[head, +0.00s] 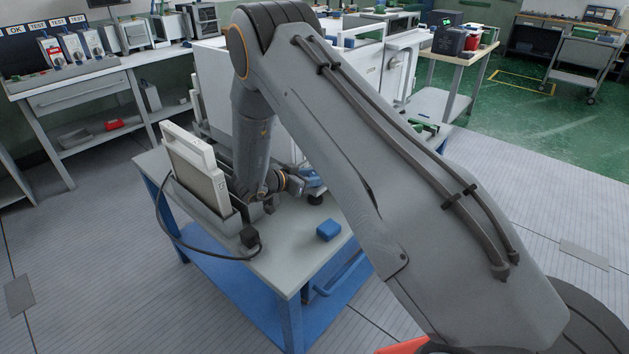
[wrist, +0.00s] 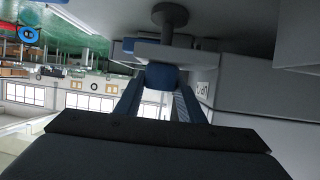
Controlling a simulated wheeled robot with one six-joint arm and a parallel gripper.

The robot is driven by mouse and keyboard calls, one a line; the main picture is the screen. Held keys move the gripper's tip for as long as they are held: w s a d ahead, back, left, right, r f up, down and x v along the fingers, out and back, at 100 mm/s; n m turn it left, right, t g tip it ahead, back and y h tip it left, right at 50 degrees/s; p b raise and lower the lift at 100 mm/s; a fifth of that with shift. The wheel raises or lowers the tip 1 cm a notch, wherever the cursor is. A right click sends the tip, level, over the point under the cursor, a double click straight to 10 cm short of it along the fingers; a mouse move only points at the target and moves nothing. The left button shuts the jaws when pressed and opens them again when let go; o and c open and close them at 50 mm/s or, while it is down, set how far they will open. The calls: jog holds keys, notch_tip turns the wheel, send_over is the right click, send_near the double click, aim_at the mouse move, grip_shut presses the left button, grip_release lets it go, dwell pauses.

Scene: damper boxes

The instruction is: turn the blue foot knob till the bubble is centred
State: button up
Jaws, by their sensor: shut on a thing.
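A dark round foot pad (wrist: 170,14) on a grey stem shows beyond the knob. In the head view, the white cabinet (head: 262,95) stands behind my arm, and a little blue of the knob (head: 312,181) shows beside my gripper (head: 300,184) at its lower edge. My arm hides much of the cabinet. I cannot see a bubble vial in either view.
A grey-topped blue cart (head: 285,270) carries a pale panel in a holder (head: 195,165), a black cable (head: 172,235) looping over the edge, and a blue block (head: 328,230). A bench (head: 85,85) stands at the left. Floor is open at lower left.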

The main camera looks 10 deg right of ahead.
jog(key=shift+m+g, duration=0.3)
jog(key=shift+r, duration=0.1)
jog(key=o, duration=1)
jog(key=shift+o, duration=0.2)
jog(key=shift+a, duration=0.1)
jog(key=b+v, duration=0.2)
jog(key=v, duration=0.5)
jog(key=shift+s+a, duration=0.15)
jog(key=shift+a, duration=0.1)
